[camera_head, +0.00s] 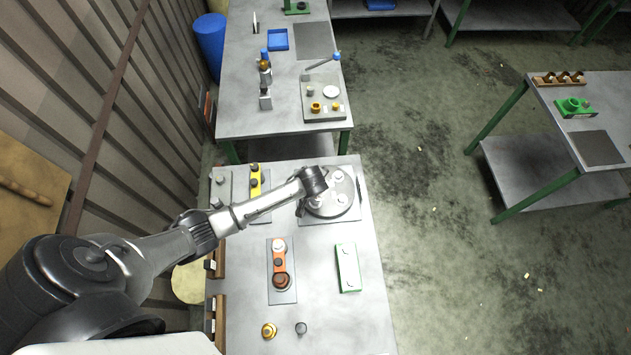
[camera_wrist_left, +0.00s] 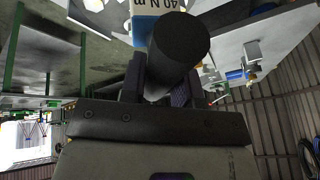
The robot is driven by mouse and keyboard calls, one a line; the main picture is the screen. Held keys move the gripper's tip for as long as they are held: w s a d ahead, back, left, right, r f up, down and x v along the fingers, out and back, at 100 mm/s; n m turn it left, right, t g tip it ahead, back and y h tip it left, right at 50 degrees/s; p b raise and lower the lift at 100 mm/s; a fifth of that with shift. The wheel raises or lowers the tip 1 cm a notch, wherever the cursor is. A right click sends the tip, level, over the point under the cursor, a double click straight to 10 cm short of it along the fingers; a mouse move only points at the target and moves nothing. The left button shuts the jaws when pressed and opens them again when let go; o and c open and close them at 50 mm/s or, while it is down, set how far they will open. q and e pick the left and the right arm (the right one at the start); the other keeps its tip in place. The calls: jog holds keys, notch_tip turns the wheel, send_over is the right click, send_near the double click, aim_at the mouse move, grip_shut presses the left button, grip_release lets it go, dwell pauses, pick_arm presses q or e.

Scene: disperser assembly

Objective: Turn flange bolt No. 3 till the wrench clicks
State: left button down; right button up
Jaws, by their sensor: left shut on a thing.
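My left gripper (camera_head: 302,207) is at the left edge of the round grey flange (camera_head: 328,209) on the near table. In the left wrist view my left gripper (camera_wrist_left: 156,88) is shut on a thick black handle (camera_wrist_left: 178,45), which I take to be the wrench's. Beyond the handle is a blue and white label (camera_wrist_left: 145,22) reading "40 N m", upside down. Pale bolts (camera_head: 340,198) show on the flange; their numbers are not readable. My arm covers the flange's left part. The wrench head and its contact with any bolt are hidden. My right gripper is not in view.
An orange part (camera_head: 279,264) on a grey plate, a green block (camera_head: 348,267) and two small round parts lie toward the table's front. A yellow part (camera_head: 255,183) stands behind my arm. The table's front right is clear.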

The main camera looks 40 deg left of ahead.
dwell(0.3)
pick_arm(q)
jog(key=shift+f+b, duration=0.45)
jog(key=shift+f, duration=0.3)
jog(key=shift+f+b, duration=0.5)
jog(key=shift+f, duration=0.4)
